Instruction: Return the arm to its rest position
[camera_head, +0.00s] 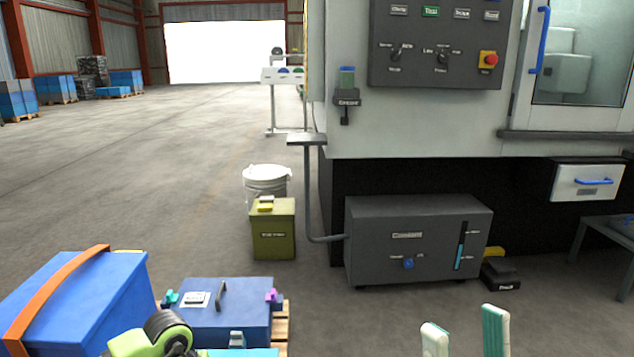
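My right gripper (465,330) shows at the bottom edge, right of centre. Its two pale fingers with teal-green pads stand apart, with only bare floor seen between them. It is open and appears empty, in front of the dark grey coolant unit (375,262) and apart from it. The rest of my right arm is out of the frame.
The machine's control panel (440,45) is above. A blue case (228,318) lies on a pallet at lower left, beside a large blue box with an orange strap (85,295). A green canister (273,238) and white bucket (266,180) stand behind. Open floor lies left.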

